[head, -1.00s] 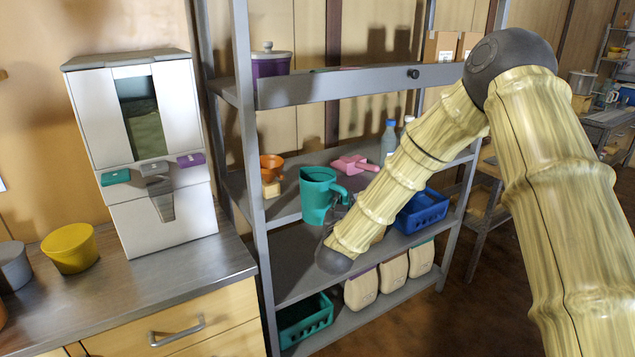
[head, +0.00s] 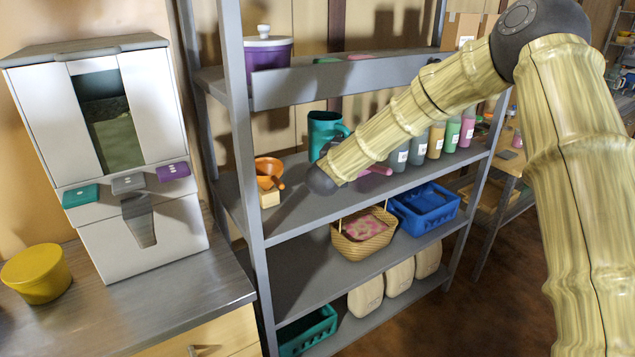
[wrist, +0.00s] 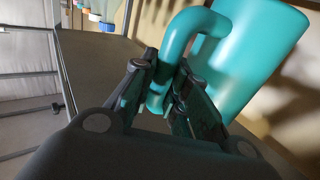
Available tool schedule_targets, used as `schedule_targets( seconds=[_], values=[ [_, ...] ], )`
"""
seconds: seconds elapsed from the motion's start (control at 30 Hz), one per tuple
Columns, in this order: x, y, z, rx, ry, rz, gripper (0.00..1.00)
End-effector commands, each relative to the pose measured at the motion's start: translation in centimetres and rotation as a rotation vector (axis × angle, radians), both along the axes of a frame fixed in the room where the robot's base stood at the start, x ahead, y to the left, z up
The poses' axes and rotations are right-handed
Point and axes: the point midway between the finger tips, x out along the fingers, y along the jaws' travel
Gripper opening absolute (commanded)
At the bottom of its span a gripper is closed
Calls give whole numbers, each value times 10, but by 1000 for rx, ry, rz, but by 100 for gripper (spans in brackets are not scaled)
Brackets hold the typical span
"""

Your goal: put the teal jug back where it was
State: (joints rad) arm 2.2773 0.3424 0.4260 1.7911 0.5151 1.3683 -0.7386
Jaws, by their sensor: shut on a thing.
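The teal jug (head: 322,130) is at the back of the shelf unit's middle shelf (head: 300,212) in the head view, partly behind my arm. In the wrist view the jug (wrist: 262,62) fills the upper right, with its handle toward me. My gripper (wrist: 165,92) is shut on the jug's handle there. In the head view the gripper's fingers are hidden behind my wrist. I cannot tell whether the jug's base touches the shelf.
An orange funnel (head: 268,172) on a wooden block stands left of the jug. A pink scoop (head: 378,171) and several bottles (head: 437,138) are to its right. A shelf with a raised front edge (head: 340,83) is above. A basket (head: 362,238) and blue crate (head: 424,208) sit below.

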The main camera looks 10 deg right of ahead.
Motion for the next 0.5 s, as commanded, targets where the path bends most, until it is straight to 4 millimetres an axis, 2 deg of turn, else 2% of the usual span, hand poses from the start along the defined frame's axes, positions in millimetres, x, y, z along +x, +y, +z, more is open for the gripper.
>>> schedule_targets(
  seconds=[0.3,0.5],
  values=[
    [9,15,-4,-1,3,16,0],
    [10,14,-24,-1,8,15,0]
  ],
)
